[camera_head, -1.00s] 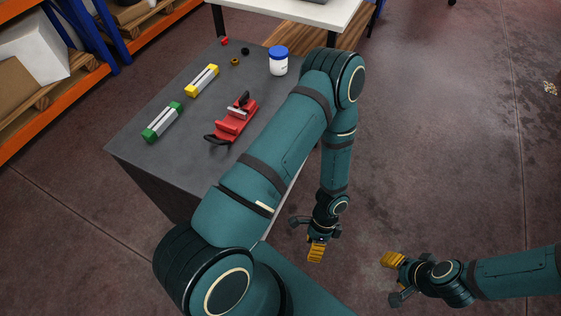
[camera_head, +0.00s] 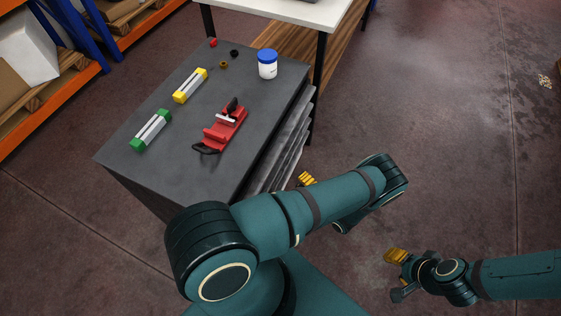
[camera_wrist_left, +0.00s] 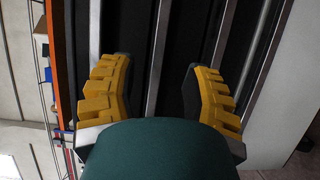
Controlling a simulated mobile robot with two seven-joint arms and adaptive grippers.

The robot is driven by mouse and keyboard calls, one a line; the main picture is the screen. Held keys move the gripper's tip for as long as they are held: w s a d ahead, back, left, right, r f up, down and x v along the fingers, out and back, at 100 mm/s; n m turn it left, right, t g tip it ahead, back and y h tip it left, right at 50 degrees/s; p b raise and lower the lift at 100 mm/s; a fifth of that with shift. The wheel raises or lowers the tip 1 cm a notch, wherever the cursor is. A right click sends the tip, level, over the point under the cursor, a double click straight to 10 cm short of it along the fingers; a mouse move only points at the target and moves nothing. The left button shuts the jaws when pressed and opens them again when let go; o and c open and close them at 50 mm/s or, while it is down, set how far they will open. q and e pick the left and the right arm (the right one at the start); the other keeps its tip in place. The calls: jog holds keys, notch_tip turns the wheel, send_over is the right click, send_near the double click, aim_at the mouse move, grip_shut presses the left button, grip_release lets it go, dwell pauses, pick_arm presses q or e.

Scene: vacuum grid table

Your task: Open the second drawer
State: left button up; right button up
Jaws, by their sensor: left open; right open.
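The grey drawer cabinet (camera_head: 180,140) stands at the left of the head view, with its stacked drawer fronts (camera_head: 283,140) on the right side. In the left wrist view the drawer fronts show as dark panels with pale metal edge strips (camera_wrist_left: 157,60). My left gripper (camera_wrist_left: 158,92) is open, its yellow fingers apart, with one strip between them in the picture. I cannot tell whether it touches. In the head view only its yellow fingertips (camera_head: 306,180) show beside the drawers; my arm hides the rest. My right gripper (camera_head: 397,257) is open and empty over the floor.
On the cabinet top are a red vise (camera_head: 222,130), a blue-lidded white jar (camera_head: 268,65), yellow-ended (camera_head: 190,86) and green-ended (camera_head: 151,131) bars, and small round parts. A white table (camera_head: 285,12) stands behind.

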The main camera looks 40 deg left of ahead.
aim_at(281, 161)
pick_arm(q)
jog(key=a, duration=0.7)
jog(key=w+a, duration=0.1)
jog(key=a, duration=0.3)
grip_shut()
